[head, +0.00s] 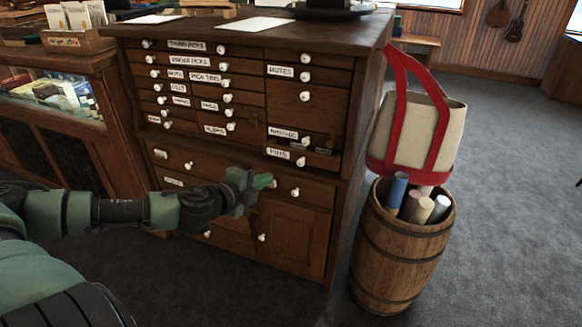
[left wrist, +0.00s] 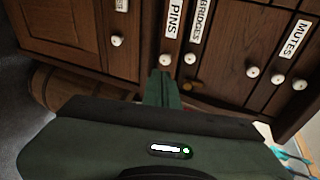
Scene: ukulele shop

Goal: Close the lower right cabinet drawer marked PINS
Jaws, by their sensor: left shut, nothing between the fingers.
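The cabinet drawer marked PINS (head: 320,167) is at the lower right of the small drawers in the head view, with a white knob. A dark gap above its front suggests it stands slightly out. Its label (left wrist: 174,18) and knob (left wrist: 167,60) show at the top of the left wrist view. My left gripper (head: 262,181) is shut and empty, its green fingertips just left of and below that drawer's knob. The fingertips (left wrist: 161,76) point at the cabinet front near the PINS knob in the wrist view. I cannot tell whether they touch it. My right gripper is not in view.
The wooden cabinet (head: 348,115) has several other labelled drawers, including MUTES (head: 282,71), and a door (head: 292,240) below. A barrel (head: 395,255) with rolled papers and a red-trimmed bag (head: 408,125) stand right of it. Grey floor (head: 500,200) is open farther right.

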